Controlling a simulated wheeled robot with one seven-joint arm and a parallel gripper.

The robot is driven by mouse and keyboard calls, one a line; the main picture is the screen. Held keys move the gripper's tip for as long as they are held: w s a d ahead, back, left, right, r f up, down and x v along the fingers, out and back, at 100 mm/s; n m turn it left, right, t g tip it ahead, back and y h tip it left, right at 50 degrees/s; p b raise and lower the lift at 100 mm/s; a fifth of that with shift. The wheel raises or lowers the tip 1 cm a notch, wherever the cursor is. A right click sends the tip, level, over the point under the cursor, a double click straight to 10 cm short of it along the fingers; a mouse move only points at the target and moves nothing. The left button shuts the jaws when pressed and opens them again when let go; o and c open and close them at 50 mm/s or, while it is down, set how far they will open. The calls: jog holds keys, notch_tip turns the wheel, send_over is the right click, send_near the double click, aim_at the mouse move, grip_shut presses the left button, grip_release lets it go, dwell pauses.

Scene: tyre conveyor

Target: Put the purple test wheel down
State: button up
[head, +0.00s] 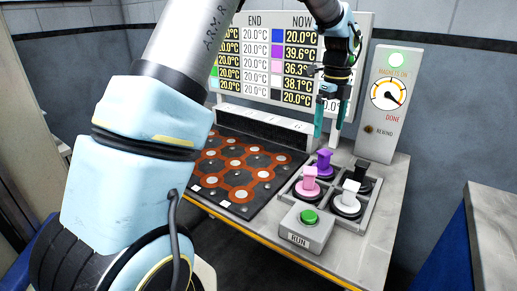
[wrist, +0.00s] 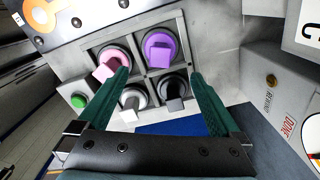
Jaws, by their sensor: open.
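The purple test wheel (head: 324,163) sits upright in the back left compartment of a grey four-part tray (head: 337,216). It also shows in the wrist view (wrist: 159,47), at the upper right of the tray. My gripper (head: 332,135) is open and empty, pointing down above the back of the tray. In the wrist view my green fingers (wrist: 163,82) are spread wide, with the purple wheel beyond them and touched by neither.
Pink (head: 309,182), white (head: 348,199) and black (head: 362,172) wheels fill the other compartments. A green RUN button (head: 309,217) stands in front. A dark track mat (head: 235,170) lies left. A dial panel (head: 386,103) stands behind right, a temperature board (head: 262,55) at the back.

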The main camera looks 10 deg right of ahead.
jog(key=s+a+f+n, duration=0.1)
jog(key=a+n, duration=1.5)
jog(key=a, duration=0.6)
jog(key=s+a+f+n, duration=0.1)
jog(key=s+a+n, duration=0.4)
jog(key=a+n, duration=0.2)
jog(key=s+a+f+n+t, duration=0.1)
jog(key=s+a+f+n, duration=0.1)
jog(key=s+a+n, duration=0.3)
jog(key=a+n, duration=0.2)
jog(key=shift+a+t, duration=0.3)
jog(key=shift+a, duration=0.05)
